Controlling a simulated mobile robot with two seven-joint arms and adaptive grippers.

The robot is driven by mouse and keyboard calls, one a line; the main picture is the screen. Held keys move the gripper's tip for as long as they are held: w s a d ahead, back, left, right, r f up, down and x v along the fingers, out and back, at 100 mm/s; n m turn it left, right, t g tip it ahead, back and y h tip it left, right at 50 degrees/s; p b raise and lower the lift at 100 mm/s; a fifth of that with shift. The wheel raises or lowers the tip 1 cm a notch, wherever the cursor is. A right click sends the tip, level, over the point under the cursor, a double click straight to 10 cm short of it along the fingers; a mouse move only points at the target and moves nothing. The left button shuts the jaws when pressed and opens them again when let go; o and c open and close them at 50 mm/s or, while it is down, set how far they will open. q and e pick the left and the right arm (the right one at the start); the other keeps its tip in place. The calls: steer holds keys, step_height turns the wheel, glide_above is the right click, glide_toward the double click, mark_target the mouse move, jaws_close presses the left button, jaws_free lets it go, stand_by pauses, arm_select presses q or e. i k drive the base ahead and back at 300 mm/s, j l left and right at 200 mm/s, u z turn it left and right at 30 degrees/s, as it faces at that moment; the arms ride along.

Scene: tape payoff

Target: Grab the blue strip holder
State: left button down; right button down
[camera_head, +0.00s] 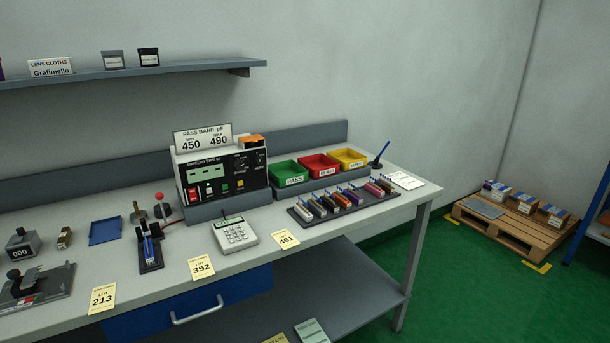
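A dark rack (310,221) on the right part of the bench holds a row of several small strip holders in different colours. Blue tips show at the back ends of several of them. At this size I cannot tell for certain which holder is the blue one. A separate small black stand (152,266) left of the meter carries an upright piece with blue on it. Neither of my grippers is in view.
The grey bench (200,288) also bears a meter (222,172), a keypad device (234,234), a blue tray (105,230), and green (288,173), red (319,166) and yellow (349,159) bins. A shelf (130,73) hangs above. A pallet (505,232) with boxes lies at right.

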mark_target(148, 247)
steer(key=i+l, duration=0.1)
steer(key=i+l+u, duration=0.25)
steer(key=i, duration=0.15)
steer(key=i+l+u, duration=0.25)
steer(key=i, duration=0.15)
